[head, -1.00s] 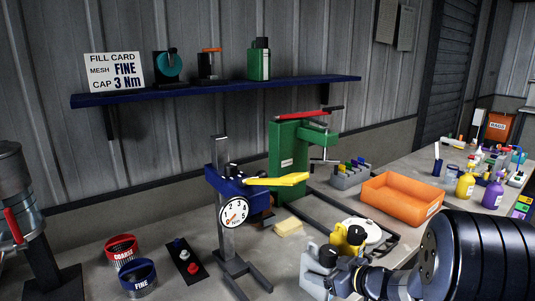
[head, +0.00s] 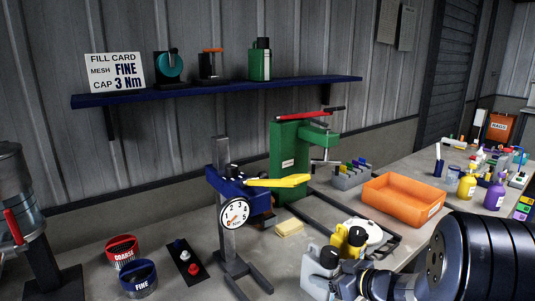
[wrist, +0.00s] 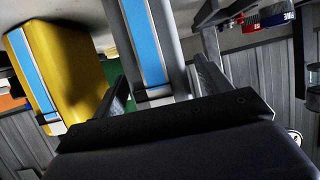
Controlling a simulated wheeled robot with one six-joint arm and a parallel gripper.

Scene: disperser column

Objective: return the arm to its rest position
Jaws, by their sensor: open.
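My gripper (wrist: 163,78) is open in the wrist view, with its two dark fingers spread apart. A grey container with a blue strip (wrist: 146,40) shows between the fingers; I cannot tell whether they touch it. A yellow container with a blue strip (wrist: 55,70) is left of it. In the head view my arm reaches in from the lower right, and my gripper end (head: 346,284) is low beside the grey container (head: 318,268). The yellow container (head: 349,240) stands just behind. The fingertips are mostly hidden there.
A gauge stand with a yellow lever (head: 278,181) and a green press (head: 289,160) stand behind. An orange tray (head: 404,196) and bottles are to the right. Coarse (head: 121,250) and fine (head: 138,278) cups are at left. A blue shelf (head: 215,92) is above.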

